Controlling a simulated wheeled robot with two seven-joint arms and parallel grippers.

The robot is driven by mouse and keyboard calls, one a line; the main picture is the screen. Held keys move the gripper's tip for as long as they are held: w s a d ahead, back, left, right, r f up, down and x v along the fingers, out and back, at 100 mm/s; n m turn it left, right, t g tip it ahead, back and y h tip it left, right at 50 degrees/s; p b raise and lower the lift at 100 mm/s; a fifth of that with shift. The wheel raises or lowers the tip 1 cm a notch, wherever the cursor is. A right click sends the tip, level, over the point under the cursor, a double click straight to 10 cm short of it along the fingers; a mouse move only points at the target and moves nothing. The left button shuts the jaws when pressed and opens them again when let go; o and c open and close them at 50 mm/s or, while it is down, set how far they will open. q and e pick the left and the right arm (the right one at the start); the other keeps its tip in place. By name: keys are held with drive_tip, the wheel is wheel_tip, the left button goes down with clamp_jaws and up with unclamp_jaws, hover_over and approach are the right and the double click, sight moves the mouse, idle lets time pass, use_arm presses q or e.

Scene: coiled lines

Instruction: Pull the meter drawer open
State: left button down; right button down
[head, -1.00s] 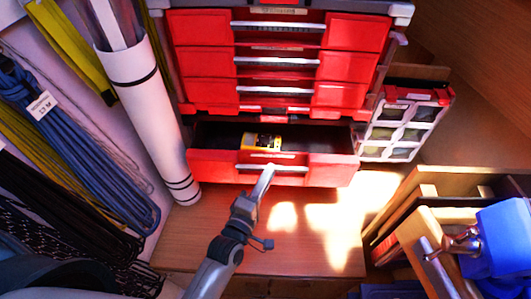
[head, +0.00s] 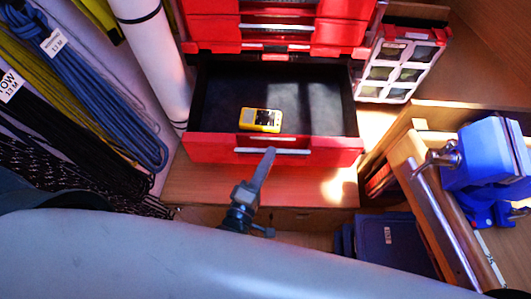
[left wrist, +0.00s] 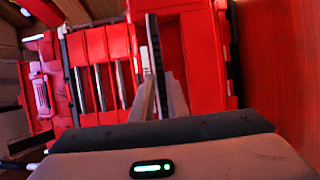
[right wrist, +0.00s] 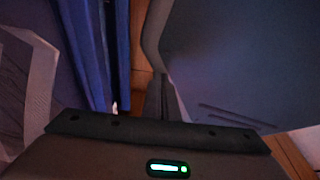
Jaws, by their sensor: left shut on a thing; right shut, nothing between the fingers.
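The red meter drawer (head: 213,149) is the lowest drawer of the red cabinet in the head view. It stands well open and its dark inside shows. A yellow meter (head: 260,120) lies on its floor behind the front panel. My left gripper (head: 268,153) is shut on the drawer's pale bar handle (head: 292,152), at the middle of the front. The left gripper's fingers (left wrist: 155,65) also show against red surfaces in the left wrist view, where the handle is hard to make out. My right gripper (right wrist: 163,95) is shut and empty, seen only in the right wrist view.
Closed red drawers (head: 280,28) sit above. A white roll (head: 155,60) and hanging coiled lines (head: 95,85) stand at left. A compartment case (head: 400,65) is at right. A blue vise (head: 495,155) and wooden boards are nearer right. Bare wooden bench (head: 210,185) lies before the drawer.

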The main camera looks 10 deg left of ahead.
use_arm(q)
drive_tip(key=shift+w+r, duration=0.1)
drive_tip(key=shift+r, duration=0.1)
drive_tip(key=c, duration=1.7)
unclamp_jaws()
drive_tip(key=shift+f, duration=0.15)
use_arm(e)
drive_tip(key=shift+w+d, duration=0.1)
use_arm(q)
drive_tip(key=shift+s, duration=0.2)
